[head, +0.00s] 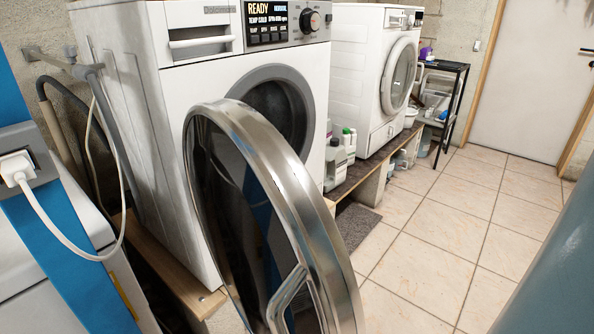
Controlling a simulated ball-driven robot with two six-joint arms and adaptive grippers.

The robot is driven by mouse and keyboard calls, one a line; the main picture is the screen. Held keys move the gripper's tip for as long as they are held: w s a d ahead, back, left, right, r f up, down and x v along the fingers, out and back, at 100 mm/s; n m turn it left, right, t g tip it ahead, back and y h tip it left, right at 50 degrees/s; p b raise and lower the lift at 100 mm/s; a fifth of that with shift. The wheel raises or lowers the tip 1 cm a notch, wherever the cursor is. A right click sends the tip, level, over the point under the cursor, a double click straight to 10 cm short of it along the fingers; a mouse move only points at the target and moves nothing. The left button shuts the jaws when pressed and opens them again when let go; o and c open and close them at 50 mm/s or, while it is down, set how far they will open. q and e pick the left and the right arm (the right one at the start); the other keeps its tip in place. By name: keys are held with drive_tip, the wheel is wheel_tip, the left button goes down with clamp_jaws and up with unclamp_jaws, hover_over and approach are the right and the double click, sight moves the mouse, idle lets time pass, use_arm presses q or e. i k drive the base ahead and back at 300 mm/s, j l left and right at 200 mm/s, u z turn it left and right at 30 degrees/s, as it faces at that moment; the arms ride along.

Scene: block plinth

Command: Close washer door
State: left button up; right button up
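The washer (185,120) is white and stands at the left centre of the head view, with a lit display (266,20) reading READY and a dial beside it. Its round door (310,215), with a chrome rim and dark glass, stands wide open towards me and fills the lower middle. A handle-like metal loop (287,295) shows low on the door, cut off by the bottom edge. The dark drum opening (285,105) shows behind the door, partly hidden by it. Neither of my grippers is in view.
A second white machine (365,75) with its round door shut stands behind on the wooden plinth (375,165). Bottles (336,162) stand between the machines. A black shelf (450,100) is further back. Tiled floor (430,230) is clear at right. A blue-grey rounded surface (555,265) fills the lower right.

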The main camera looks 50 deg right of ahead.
sight(276, 246)
drive_tip(key=z, duration=1.1)
drive_tip(key=k+j+z, duration=0.1)
drive_tip(key=j, duration=0.25)
drive_tip(key=k, duration=0.05)
